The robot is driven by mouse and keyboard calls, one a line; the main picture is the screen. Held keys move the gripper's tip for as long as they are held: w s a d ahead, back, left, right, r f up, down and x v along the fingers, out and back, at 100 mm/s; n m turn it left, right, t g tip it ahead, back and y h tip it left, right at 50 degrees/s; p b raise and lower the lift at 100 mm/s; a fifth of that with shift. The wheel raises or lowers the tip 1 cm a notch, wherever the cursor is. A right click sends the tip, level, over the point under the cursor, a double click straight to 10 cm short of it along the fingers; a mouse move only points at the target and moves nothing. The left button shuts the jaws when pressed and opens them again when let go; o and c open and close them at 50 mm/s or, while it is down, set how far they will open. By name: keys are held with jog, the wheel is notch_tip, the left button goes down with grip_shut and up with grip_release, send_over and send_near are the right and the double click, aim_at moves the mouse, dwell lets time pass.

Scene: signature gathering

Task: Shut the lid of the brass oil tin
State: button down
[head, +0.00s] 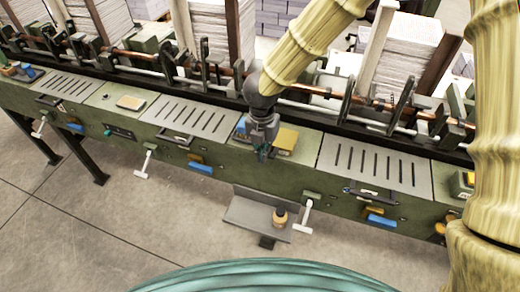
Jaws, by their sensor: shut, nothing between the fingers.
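A small gold-yellow box (286,139), which looks like the brass oil tin, sits on the green machine's top ledge near the middle of the head view. A darker gold panel shows above a paler yellow front strip. I cannot tell clearly how far its lid stands open. My gripper (262,152) points down just left of the box, over the ledge's front edge. Its fingers are shut and empty. A narrow gap seems to separate it from the box, but contact is hard to judge.
Slotted grey plates (373,166) flank the spot along the green machine (240,170). Behind run a copper-coloured rod, black brackets and paper stacks (403,60). Below, a grey shelf (248,212) holds a small amber-coloured container (280,215). White T-handles (304,218) stick out in front. The concrete floor is clear.

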jog(key=shift+s+f, duration=0.25)
